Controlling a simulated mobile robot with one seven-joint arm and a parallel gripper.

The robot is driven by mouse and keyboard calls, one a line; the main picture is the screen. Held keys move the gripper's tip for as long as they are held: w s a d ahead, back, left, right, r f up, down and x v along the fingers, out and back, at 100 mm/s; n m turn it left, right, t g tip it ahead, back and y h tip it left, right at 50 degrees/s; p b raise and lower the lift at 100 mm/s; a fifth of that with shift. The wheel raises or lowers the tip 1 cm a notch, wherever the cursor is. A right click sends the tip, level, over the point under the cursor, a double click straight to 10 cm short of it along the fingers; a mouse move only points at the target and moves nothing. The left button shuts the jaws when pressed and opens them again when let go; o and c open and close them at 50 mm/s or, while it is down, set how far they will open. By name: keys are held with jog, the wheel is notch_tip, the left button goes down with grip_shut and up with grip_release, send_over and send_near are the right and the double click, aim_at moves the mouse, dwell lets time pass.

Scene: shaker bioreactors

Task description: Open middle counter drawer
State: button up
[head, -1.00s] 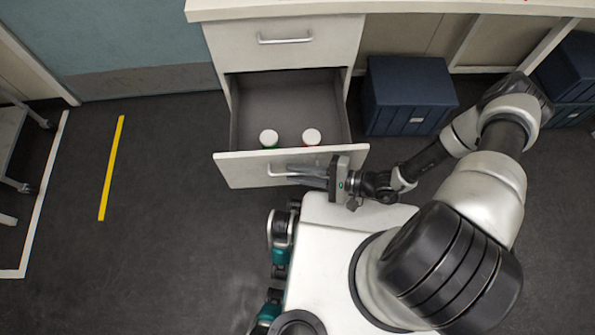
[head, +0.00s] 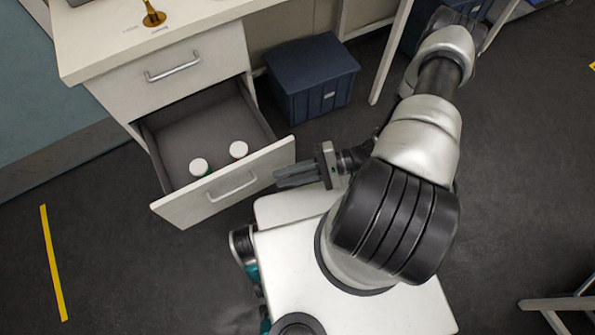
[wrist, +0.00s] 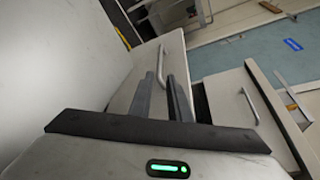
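The open drawer (head: 270,163) below the top drawer of the white counter is pulled well out, showing its grey interior. Its bar handle (head: 232,188) is on the front panel, and also shows in the wrist view (wrist: 160,64) just beyond the fingertips. Two white-capped containers (head: 199,167) (head: 238,149) stand inside the drawer. My gripper (head: 279,178) is to the right of the handle, in front of the panel's right end, apart from the handle. Its two fingers show a gap with nothing between them in the wrist view (wrist: 166,76).
The top drawer, with its handle (head: 172,66), is closed above. A dark blue lidded bin (head: 312,80) stands on the floor right of the drawers. A brass-coloured object (head: 153,14) is on the countertop. Yellow floor tape (head: 53,262) lies at left, with clear dark floor between.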

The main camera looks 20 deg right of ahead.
jog(key=shift+v, duration=1.65)
